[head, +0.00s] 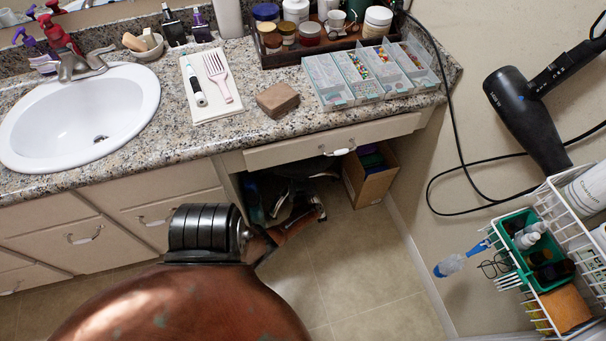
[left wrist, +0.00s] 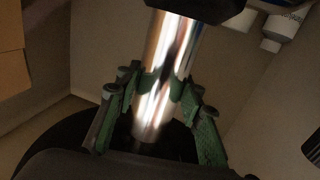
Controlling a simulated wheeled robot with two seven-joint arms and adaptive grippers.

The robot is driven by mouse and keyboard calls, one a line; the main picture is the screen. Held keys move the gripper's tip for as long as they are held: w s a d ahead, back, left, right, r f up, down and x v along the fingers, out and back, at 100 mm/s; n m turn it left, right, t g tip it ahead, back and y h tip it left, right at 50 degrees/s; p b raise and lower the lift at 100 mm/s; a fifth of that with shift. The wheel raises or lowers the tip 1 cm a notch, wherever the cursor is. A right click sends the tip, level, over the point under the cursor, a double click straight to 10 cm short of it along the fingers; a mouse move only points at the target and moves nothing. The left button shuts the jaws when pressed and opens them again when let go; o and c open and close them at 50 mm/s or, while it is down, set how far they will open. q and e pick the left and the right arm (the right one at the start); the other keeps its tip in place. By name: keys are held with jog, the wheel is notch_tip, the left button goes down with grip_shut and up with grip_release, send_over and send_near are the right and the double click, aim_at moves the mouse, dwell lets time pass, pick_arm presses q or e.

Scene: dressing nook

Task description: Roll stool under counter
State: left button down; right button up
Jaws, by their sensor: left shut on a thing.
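The granite counter (head: 235,140) runs across the head view, with an open knee space under its drawer (head: 330,146). My left arm reaches down toward that opening. Dark shapes (head: 295,168) there look like the stool, partly hidden by the counter and my arm. In the left wrist view, a shiny chrome post (left wrist: 172,52) stands between the green-padded fingers of my left gripper (left wrist: 160,90), which is shut on it. A dark part (left wrist: 205,8) sits above the post and a dark rounded part (left wrist: 62,138) shows low behind the fingers. My right gripper is not in view.
A cardboard box (head: 369,183) stands at the right of the opening, near the wall. Drawers (head: 85,235) close off the left. A white wire rack (head: 577,225) and a hair dryer (head: 527,120) are at the right. Tiled floor (head: 375,265) in front is clear.

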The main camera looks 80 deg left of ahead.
pick_arm(q)
jog(key=shift+s+a, duration=0.15)
jog(key=shift+a, duration=0.85)
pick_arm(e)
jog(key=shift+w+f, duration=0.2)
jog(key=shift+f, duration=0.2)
pick_arm(q)
jog(key=c, duration=1.3)
grip_release()
jog(key=shift+o, duration=0.2)
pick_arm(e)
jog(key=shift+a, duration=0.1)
pick_arm(q)
jog(key=s+d, duration=0.1)
jog(key=d, duration=1.1)
